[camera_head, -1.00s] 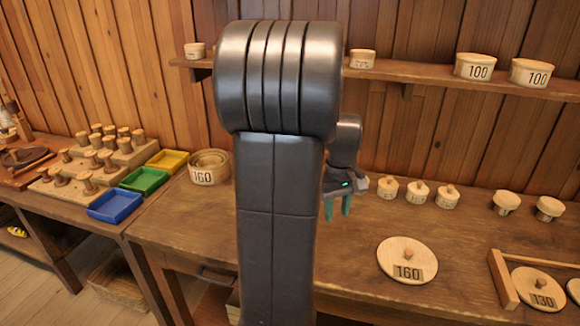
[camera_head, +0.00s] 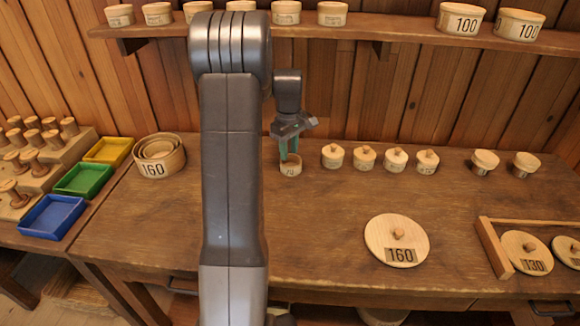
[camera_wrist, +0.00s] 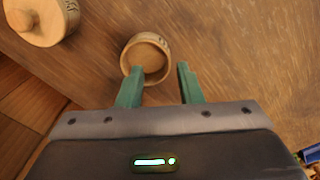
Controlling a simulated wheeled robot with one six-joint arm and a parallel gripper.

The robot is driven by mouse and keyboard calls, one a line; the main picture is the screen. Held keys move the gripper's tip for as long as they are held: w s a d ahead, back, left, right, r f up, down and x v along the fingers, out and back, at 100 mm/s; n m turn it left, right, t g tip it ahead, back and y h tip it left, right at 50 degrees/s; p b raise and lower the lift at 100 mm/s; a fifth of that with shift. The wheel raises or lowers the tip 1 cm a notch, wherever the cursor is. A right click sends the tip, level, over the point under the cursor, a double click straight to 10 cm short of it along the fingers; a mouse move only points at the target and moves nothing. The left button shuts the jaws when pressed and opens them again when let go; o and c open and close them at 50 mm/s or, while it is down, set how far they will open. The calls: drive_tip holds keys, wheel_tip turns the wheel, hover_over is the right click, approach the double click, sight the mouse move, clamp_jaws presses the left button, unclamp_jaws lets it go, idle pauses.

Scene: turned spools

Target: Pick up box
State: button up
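A small round wooden box (camera_head: 291,167) without a lid stands on the workbench, below my gripper (camera_head: 290,148). In the wrist view the open box (camera_wrist: 147,59) shows its round rim and empty inside, just beyond the fingertips. My gripper (camera_wrist: 159,68) is open with its two green fingers apart. The left finger overlaps the box's near edge in the picture, and the right finger is clear to its right. I cannot tell whether a finger touches the box. Part of the box is hidden behind the fingers in the head view.
A row of small lidded boxes (camera_head: 365,158) stands right of the gripper, the nearest one close (camera_wrist: 40,20). Nested round boxes (camera_head: 158,160) stand to the left. A large lid marked 160 (camera_head: 397,240) lies in front. The shelf (camera_head: 350,30) is above; the bench's middle is clear.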

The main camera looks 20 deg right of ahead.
sight(287, 174)
drive_tip(key=f, duration=0.3)
drive_tip(key=a+f+p, duration=0.1)
drive_tip(key=f, duration=0.1)
drive_tip(key=shift+s+f, duration=0.15)
drive_tip(key=shift+f, duration=0.2)
drive_tip(key=shift+d+f, duration=0.1)
drive_tip(key=shift+f, duration=0.5)
clamp_jaws()
